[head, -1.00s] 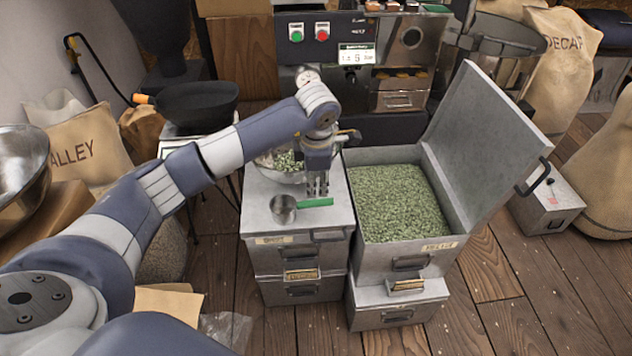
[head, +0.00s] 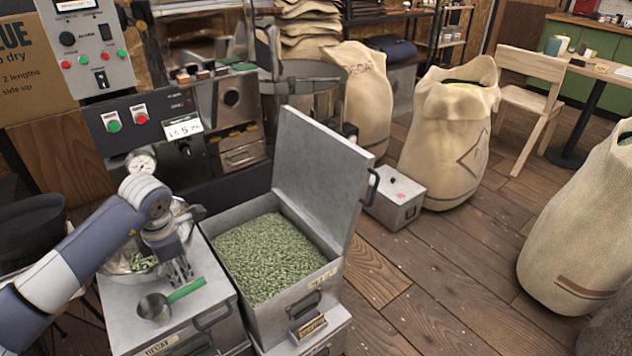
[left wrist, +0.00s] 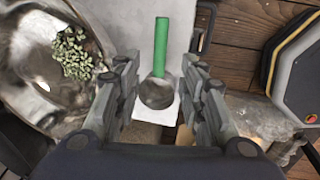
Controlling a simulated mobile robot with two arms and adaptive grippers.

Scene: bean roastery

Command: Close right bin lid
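The right bin (head: 318,287) is a grey metal box full of pale green beans (head: 265,255). Its lid (head: 318,180) stands open, raised on the bin's right side, with a black handle (head: 373,186) at its outer edge. My left gripper (head: 182,275) is over the left bin's closed top, left of the right bin and away from the lid. In the left wrist view its fingers (left wrist: 163,100) are spread and hold nothing. My right gripper is not in view.
A metal scoop (head: 153,307) with a green handle lies on the left bin (head: 120,300), beside a metal bowl (head: 130,258) with beans. A small grey box (head: 395,207) and burlap sacks (head: 445,145) stand beyond the lid. The wooden floor right of the bins is clear.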

